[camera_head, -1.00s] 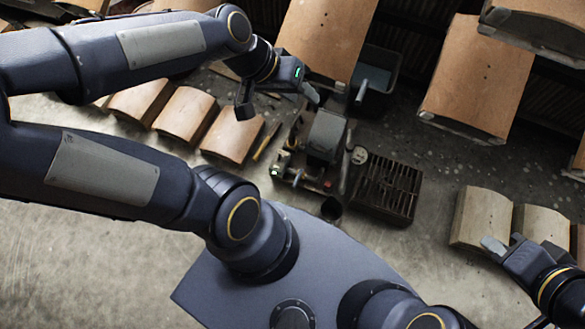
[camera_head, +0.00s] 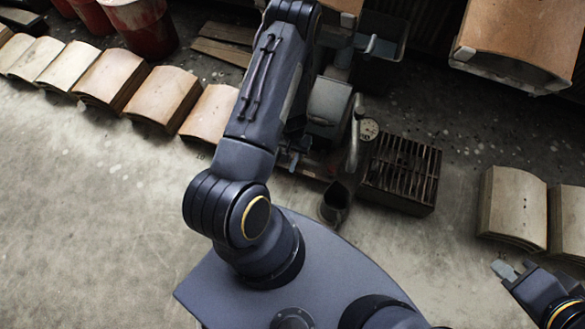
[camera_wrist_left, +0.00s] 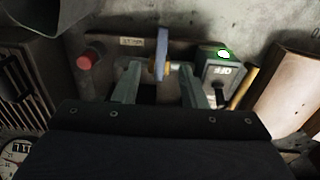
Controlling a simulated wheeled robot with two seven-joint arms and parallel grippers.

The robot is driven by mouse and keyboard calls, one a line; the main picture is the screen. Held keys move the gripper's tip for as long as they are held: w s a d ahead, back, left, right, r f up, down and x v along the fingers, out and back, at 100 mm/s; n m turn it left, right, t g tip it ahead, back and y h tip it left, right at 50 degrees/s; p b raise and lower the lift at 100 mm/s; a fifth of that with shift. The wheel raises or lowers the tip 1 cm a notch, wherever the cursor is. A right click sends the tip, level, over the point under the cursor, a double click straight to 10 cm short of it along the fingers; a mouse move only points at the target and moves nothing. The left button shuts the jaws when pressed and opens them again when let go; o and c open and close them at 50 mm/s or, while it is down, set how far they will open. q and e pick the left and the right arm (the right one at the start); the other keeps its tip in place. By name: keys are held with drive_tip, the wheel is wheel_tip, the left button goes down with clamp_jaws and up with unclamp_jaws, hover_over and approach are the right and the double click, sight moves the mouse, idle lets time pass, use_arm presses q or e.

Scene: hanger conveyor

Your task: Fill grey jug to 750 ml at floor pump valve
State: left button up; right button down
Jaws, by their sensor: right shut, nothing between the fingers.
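The grey jug (camera_head: 335,203) stands upright on the floor below the curved spout (camera_head: 354,135) of the floor pump (camera_head: 328,105). Its contents are too dark to read. My left arm covers part of the pump and hides my left gripper in the head view. In the left wrist view my left gripper (camera_wrist_left: 160,85) is open, with the upright blue-grey valve lever (camera_wrist_left: 162,50) between or just beyond its fingertips. I cannot tell whether they touch. A red knob (camera_wrist_left: 88,61) and a green-lit box marked OFF (camera_wrist_left: 214,70) flank it. My right gripper (camera_head: 508,270) is shut and empty.
A dark grating (camera_head: 402,172) lies right of the jug, with a round dial (camera_head: 369,129) beside it; the dial also shows in the left wrist view (camera_wrist_left: 18,152). The left floor is clear.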

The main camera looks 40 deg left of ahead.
sight(293, 167)
use_arm(q)
drive_tip(key=f+b, duration=0.1)
drive_tip(key=f, duration=0.3)
drive_tip(key=f+b, duration=0.2)
drive_tip(key=f, duration=0.2)
drive_tip(key=shift+s+f, duration=0.2)
drive_tip(key=shift+f, duration=0.15)
clamp_jaws()
